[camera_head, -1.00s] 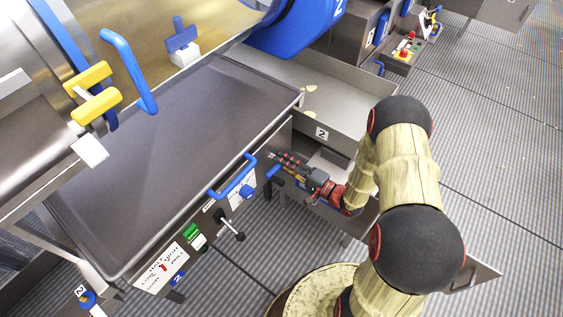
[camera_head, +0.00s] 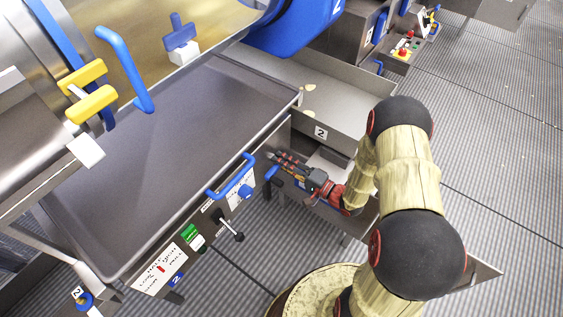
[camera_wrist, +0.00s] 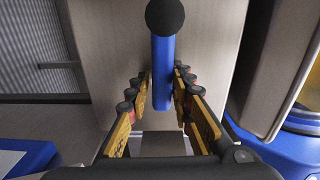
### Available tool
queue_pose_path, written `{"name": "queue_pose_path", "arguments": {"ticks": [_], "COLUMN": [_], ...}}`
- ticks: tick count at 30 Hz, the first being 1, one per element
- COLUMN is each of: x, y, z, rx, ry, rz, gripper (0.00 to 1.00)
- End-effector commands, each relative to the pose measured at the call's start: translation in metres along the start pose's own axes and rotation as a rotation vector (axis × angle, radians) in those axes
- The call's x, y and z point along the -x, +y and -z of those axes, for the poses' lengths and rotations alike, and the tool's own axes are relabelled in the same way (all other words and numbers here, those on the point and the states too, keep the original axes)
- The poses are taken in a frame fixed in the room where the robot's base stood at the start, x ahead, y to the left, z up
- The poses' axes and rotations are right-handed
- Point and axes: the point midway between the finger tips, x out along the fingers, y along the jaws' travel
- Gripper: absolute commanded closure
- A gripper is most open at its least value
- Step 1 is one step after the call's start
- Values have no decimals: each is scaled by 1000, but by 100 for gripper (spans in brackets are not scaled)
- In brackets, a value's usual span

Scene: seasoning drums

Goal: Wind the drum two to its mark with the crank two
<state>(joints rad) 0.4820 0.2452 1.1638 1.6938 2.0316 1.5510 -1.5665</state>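Drum two (camera_head: 215,25) is the big steel cylinder at the upper left in the head view, with blue rings and a blue end (camera_head: 295,25) marked 2. A blue bar with a black round end, apparently the handle of crank two (camera_wrist: 162,70), stands between my fingers in the wrist view. It shows as a short blue piece (camera_head: 271,172) beside my fingertips in the head view. My gripper (camera_wrist: 163,90) is open, with a finger on each side of the bar and narrow gaps. I cannot make out the drum's mark; the crank's root is hidden.
A steel tray table (camera_head: 170,150) stands below the drum. Its front panel carries a blue rail (camera_head: 232,180), a green switch (camera_head: 190,233) and a black-knobbed lever (camera_head: 232,231). A bin labelled 2 (camera_head: 345,105) lies behind my gripper. Open floor (camera_head: 500,140) is at the right.

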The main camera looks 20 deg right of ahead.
Motion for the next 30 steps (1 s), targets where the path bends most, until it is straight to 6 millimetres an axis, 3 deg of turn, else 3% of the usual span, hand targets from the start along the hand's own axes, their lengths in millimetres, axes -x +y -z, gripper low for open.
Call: {"name": "queue_pose_path", "arguments": {"ticks": [14,24,30], "x": [7,69,95], "y": [-4,-6,0], "z": [2,-3,1], "rx": [5,3,-1], "ry": [1,8,6], "rz": [8,11,1], "gripper": [64,64,64]}}
